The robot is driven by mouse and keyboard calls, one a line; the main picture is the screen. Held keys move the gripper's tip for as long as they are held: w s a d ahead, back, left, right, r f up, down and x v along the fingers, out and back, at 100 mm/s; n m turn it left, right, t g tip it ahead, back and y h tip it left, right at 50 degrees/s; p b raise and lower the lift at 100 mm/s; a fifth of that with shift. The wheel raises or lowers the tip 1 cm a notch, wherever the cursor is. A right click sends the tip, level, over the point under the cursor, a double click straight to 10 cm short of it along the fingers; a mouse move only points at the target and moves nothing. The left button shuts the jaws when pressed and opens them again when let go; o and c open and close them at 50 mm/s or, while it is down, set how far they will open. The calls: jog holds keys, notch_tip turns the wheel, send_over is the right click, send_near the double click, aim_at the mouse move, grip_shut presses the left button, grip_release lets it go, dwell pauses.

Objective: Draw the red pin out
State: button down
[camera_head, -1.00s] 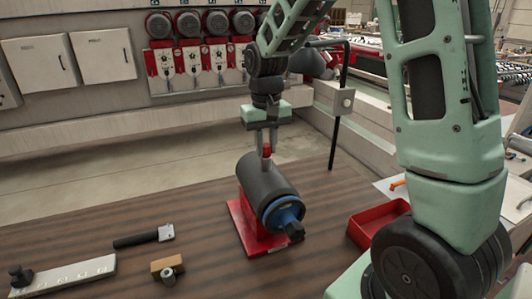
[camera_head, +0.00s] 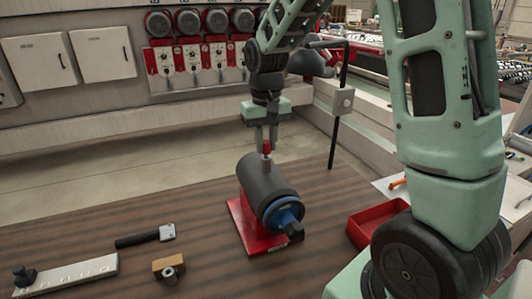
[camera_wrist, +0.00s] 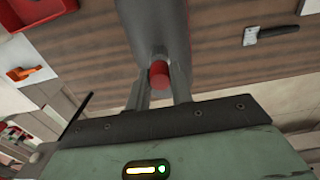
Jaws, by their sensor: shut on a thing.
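The red pin (camera_head: 267,147) stands upright at the top of a dark grey cylinder (camera_head: 262,179) with a blue end ring and black knob. A short grey shank shows between its red head and the cylinder. My gripper (camera_head: 266,142) is above the cylinder, shut on the red head. In the wrist view the red pin (camera_wrist: 159,75) sits between the two fingers of my gripper (camera_wrist: 160,88). The pin's lower end is hidden, so I cannot tell how deep it goes.
The cylinder rests on a red base (camera_head: 246,232) on the brown table. A red tray (camera_head: 372,222) is to the right. A black-handled tool (camera_head: 143,237), a small brown block (camera_head: 167,266) and a pale bar (camera_head: 70,274) lie left. Bare table surrounds the base's left side.

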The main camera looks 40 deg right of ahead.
jog(key=shift+r, duration=0.1)
jog(key=shift+r+p, duration=2.3)
jog(key=shift+r, duration=0.3)
notch_tip(320, 180, up, 4)
jog(key=p, duration=0.3)
jog(key=shift+p, duration=0.3)
